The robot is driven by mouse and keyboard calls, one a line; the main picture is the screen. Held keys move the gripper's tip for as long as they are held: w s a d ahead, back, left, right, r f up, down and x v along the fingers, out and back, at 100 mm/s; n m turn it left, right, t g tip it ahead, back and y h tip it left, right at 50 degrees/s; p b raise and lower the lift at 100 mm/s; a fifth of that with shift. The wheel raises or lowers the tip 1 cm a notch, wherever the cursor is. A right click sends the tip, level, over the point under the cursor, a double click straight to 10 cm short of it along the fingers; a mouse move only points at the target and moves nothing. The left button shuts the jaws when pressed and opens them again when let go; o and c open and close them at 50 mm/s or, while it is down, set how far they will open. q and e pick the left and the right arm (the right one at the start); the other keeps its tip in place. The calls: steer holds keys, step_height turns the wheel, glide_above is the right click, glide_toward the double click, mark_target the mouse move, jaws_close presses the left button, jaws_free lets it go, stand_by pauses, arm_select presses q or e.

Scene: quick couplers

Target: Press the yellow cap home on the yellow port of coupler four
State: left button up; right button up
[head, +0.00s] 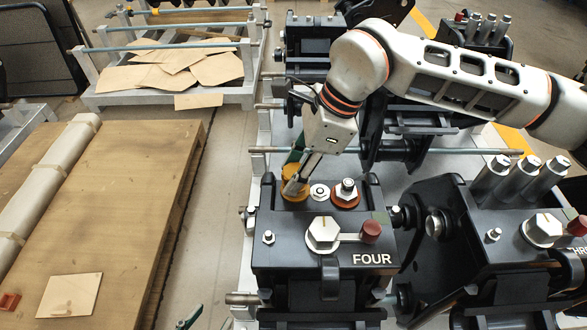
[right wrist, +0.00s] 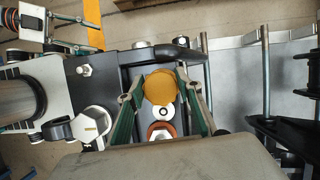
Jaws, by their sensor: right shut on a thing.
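Coupler four (head: 300,255) is the dark block marked FOUR in the head view. The yellow cap (head: 293,190) is at the left of the row on its top; it also shows in the right wrist view (right wrist: 160,87). My right gripper (head: 298,178) is shut on the cap, one green finger on each side of it. The yellow port is hidden under the cap, and I cannot tell if the cap is fully seated. A green tip of my left gripper (head: 189,317) shows at the bottom edge, apart from the coupler; its jaws are mostly out of frame.
A white-ringed port (head: 320,192) and a red-ringed port (head: 346,193) stand right beside the cap. A lever with a dark red knob (head: 371,231) is in front. Another coupler (head: 520,240) stands to the right. A wooden table (head: 135,190) is at left.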

steer(key=shift+f, duration=0.2)
steer(key=o, duration=1)
steer(key=v, duration=1.2)
